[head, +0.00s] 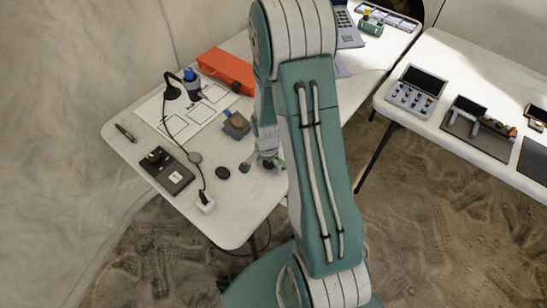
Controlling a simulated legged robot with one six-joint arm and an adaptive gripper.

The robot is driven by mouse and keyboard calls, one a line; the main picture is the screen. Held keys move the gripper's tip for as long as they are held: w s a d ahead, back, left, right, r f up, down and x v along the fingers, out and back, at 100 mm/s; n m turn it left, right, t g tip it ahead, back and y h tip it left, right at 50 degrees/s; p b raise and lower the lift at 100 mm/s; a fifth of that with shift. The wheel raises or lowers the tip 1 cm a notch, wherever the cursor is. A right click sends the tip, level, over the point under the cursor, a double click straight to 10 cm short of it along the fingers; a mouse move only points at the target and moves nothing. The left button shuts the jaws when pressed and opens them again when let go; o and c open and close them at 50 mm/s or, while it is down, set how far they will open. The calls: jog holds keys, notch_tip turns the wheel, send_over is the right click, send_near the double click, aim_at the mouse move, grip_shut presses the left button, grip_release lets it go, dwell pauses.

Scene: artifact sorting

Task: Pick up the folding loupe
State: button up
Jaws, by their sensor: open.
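My gripper (262,165) is open and points down over the right side of the near white table (232,220). A small dark object (268,164) shows between its fingers, partly hidden by them; it may be the folding loupe, but it is too small to tell. A flat dark round disc (222,173) lies on the table just left of the gripper. I cannot tell whether the gripper touches anything.
A second table (455,135) with trays stands right. My arm hides the middle.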

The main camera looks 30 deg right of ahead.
jog(key=c, duration=1.2)
jog(key=shift+c, duration=0.2)
